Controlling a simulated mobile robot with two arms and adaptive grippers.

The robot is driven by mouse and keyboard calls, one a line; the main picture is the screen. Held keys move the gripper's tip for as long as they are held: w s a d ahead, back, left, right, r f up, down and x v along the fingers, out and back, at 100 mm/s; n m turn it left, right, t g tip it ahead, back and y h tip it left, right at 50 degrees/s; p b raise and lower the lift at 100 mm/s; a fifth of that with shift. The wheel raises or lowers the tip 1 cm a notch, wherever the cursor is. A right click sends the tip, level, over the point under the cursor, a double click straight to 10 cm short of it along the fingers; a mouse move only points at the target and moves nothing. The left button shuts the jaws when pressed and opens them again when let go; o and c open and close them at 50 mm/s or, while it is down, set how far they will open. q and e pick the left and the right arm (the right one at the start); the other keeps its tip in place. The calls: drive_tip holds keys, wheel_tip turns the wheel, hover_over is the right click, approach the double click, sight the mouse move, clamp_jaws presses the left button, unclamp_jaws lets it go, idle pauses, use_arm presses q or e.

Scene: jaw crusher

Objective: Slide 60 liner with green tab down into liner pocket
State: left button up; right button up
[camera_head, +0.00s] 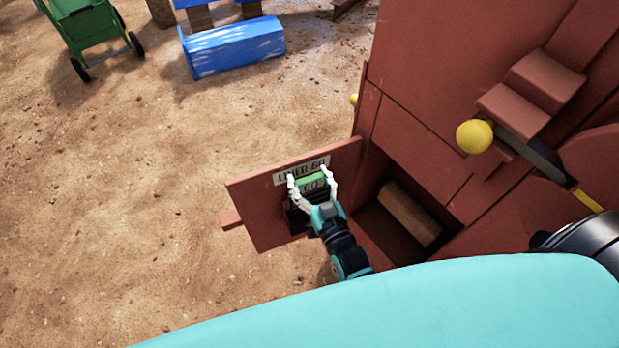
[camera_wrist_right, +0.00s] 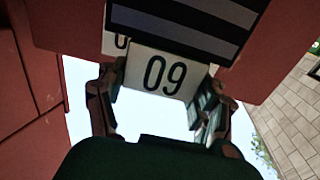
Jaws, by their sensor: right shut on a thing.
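My right gripper (camera_head: 308,176) is shut on the liner with the green tab (camera_head: 312,181), in front of a red-brown panel (camera_head: 257,225) with a sign that seems to read LINER BAY (camera_head: 302,170). A dark ribbed part (camera_head: 297,219) shows just below the gripper, partly covered by it. In the right wrist view the liner's white face (camera_wrist_right: 160,74) carries a 60 upside down between my fingers (camera_wrist_right: 158,105). A dark striped part (camera_wrist_right: 185,25) is next to it. I cannot tell how far the liner is in the pocket. My left gripper is not in view.
The red-brown crusher body (camera_head: 430,110) rises on the right, with a yellow knob (camera_head: 474,136) and an open recess holding a brown roller-like bar (camera_head: 409,213). A blue block (camera_head: 232,47) and a green cart (camera_head: 88,27) stand far back. Sandy ground on the left is clear.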

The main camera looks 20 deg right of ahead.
sight(310, 201)
drive_tip(key=shift+f+b, duration=4)
drive_tip(key=shift+f, duration=1.25)
drive_tip(key=o, duration=1.8)
drive_tip(key=shift+f, duration=0.1)
drive_tip(key=shift+c, duration=0.2)
drive_tip(key=shift+o, duration=0.3)
drive_tip(key=shift+s+f, duration=0.15)
drive_tip(key=shift+f, duration=0.1)
drive_tip(key=s+d, duration=0.1)
drive_tip(key=s, duration=1)
drive_tip(key=shift+s+r, duration=0.2)
drive_tip(key=shift+s, duration=0.2)
